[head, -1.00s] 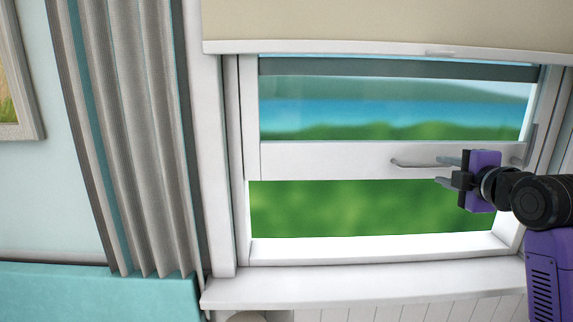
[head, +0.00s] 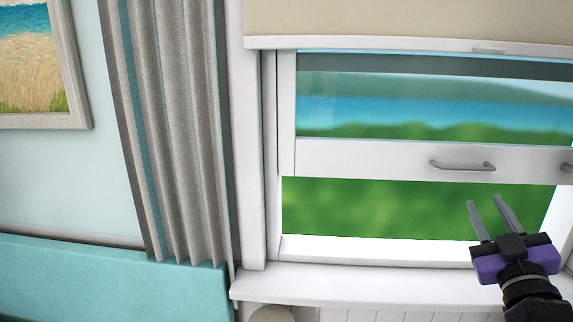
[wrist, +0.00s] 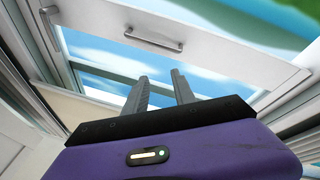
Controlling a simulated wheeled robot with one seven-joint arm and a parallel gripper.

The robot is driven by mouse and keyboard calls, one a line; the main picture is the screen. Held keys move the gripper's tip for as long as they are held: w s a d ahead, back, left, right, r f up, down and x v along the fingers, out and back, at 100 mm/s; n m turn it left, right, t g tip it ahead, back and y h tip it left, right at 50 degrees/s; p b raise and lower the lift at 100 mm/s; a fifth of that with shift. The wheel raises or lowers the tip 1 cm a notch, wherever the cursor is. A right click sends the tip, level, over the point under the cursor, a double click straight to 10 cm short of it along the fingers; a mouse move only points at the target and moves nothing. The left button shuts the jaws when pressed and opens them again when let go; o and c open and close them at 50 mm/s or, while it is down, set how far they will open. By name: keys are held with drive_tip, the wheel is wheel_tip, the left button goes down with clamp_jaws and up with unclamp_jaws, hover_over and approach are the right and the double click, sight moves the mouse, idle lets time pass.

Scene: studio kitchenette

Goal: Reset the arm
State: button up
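My gripper (head: 490,218) is at the lower right of the head view, in front of the window's lower part. Its two grey fingers are apart and point up toward the sash, with nothing between them. In the wrist view the two fingers (wrist: 159,84) also stand apart and empty. The fingers are clear of the handle (head: 462,166), a metal bar on the white window sash (head: 370,160). The handle also shows at the top of the wrist view (wrist: 153,40).
The window sash is raised, with green showing below it. A white sill (head: 350,285) runs beneath. A grey curtain (head: 175,130) hangs at left, beside a framed picture (head: 40,60). A beige blind (head: 400,20) covers the window top. A teal surface (head: 100,285) is at lower left.

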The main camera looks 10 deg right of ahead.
drive_tip(key=s+a+f+m, duration=0.4)
drive_tip(key=s+a+f, duration=0.4)
drive_tip(key=f, duration=0.2)
drive_tip(key=s+a+f+n+g+y, duration=0.1)
drive_tip(key=s+a+f+y, duration=0.1)
drive_tip(key=s+a+f, duration=0.3)
drive_tip(key=s+a+f+n+g+y, duration=0.1)
drive_tip(key=s+a+f, duration=0.5)
drive_tip(key=s, duration=0.8)
drive_tip(key=s+a+f+g+y, duration=0.3)
drive_tip(key=s+a+f+y, duration=0.1)
drive_tip(key=s, duration=0.5)
drive_tip(key=shift+s+a+f+n+y, duration=0.4)
drive_tip(key=shift+a+f, duration=0.5)
drive_tip(key=shift+a, duration=0.1)
